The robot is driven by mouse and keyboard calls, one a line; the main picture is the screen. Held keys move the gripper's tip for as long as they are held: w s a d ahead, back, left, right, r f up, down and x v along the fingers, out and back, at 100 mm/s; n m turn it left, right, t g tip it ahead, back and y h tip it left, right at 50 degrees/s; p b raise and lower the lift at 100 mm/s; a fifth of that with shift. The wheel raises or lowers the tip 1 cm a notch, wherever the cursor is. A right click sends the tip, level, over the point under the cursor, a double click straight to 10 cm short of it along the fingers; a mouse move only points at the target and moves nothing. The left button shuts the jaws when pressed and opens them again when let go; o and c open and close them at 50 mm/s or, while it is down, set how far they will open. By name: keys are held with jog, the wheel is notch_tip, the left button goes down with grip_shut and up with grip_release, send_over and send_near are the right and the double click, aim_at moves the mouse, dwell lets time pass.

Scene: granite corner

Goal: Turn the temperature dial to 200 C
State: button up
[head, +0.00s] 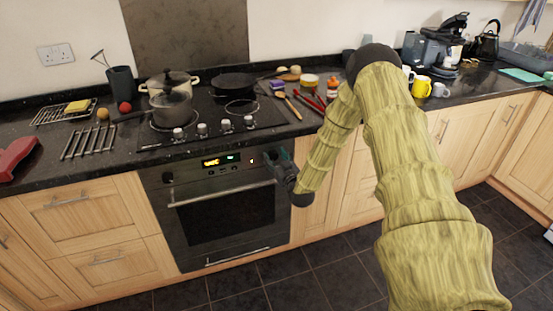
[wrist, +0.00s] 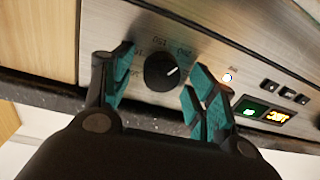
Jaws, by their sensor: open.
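The temperature dial (wrist: 161,72) is a round black knob on the oven's steel panel, with printed numbers around it. Its white pointer line points to the upper right in the wrist view, near a label that looks like 200; the exact setting is hard to read. My gripper (wrist: 160,63) is open, with one teal-padded finger on each side of the dial and gaps to it. In the head view my gripper (head: 280,164) is at the right end of the oven (head: 222,215) panel and hides the dial.
A lit indicator (wrist: 227,77), buttons and a green and orange display (wrist: 264,111) sit beside the dial. Above is the hob (head: 212,118) with pots (head: 171,106) and a row of knobs (head: 202,130). The oven handle (head: 222,192) runs below the panel. Floor in front is clear.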

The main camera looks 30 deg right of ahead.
jog(key=shift+s, duration=0.1)
jog(key=s+a, duration=0.2)
jog(key=s, duration=0.9)
jog(key=shift+s, duration=0.35)
